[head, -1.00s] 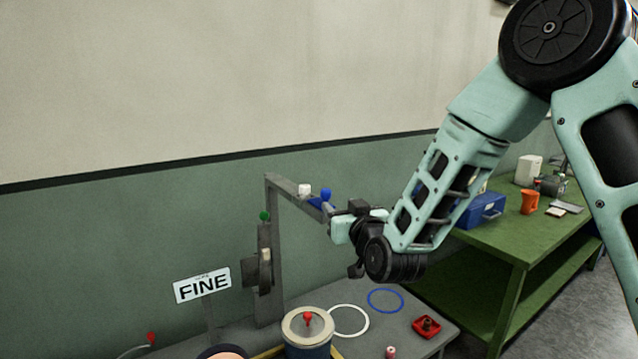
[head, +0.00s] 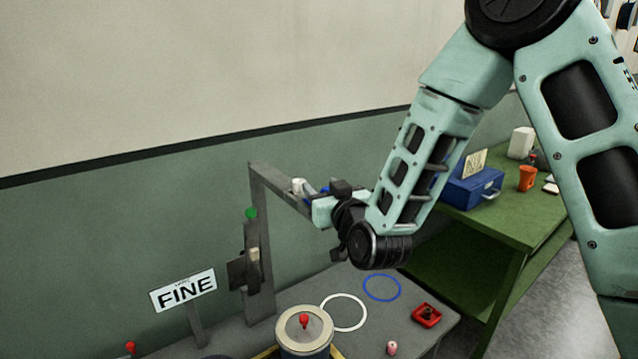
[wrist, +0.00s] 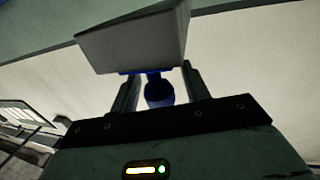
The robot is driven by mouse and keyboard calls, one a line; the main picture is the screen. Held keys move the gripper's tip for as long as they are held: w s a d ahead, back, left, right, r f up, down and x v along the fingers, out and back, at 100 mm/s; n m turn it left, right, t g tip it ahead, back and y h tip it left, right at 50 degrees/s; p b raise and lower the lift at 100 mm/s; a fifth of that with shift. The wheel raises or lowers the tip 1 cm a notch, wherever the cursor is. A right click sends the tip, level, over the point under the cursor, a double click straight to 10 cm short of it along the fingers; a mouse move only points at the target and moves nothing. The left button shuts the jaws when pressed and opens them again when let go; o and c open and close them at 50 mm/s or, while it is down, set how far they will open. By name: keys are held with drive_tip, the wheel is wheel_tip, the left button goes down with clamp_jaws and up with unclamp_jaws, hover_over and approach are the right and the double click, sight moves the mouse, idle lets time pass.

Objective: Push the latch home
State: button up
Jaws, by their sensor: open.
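A blue knob (wrist: 158,92) on a blue strip, seemingly the latch, shows in the wrist view under the grey bar (wrist: 135,42). My gripper (wrist: 160,74) is open, with one finger on each side of the knob; I cannot tell whether either finger touches it. In the head view my gripper (head: 316,204) is at the outer end of the grey bar (head: 275,185), which reaches out from a post. Only a bit of blue (head: 309,190) shows there, next to a white knob (head: 298,184); the rest is hidden behind my gripper.
Below are a spool with a red knob (head: 304,321), a white ring (head: 344,313), a blue ring (head: 382,287) and a red tray (head: 426,315). A FINE sign (head: 184,291) stands left. A green bench (head: 500,215) with a blue box (head: 473,189) is at right.

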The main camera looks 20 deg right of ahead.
clamp_jaws()
drive_tip(key=shift+w+a+f+b, duration=0.1)
drive_tip(key=shift+w+a+b, duration=0.05)
drive_tip(key=shift+w+b, duration=0.2)
drive_tip(key=shift+w+a+b, duration=0.2)
drive_tip(key=shift+w+b, duration=0.1)
drive_tip(key=shift+w, duration=0.3)
drive_tip(key=shift+w+a+b, duration=0.15)
drive_tip(key=shift+w+b, duration=0.1)
drive_tip(key=shift+w, duration=0.35)
unclamp_jaws()
drive_tip(key=shift+w, duration=0.1)
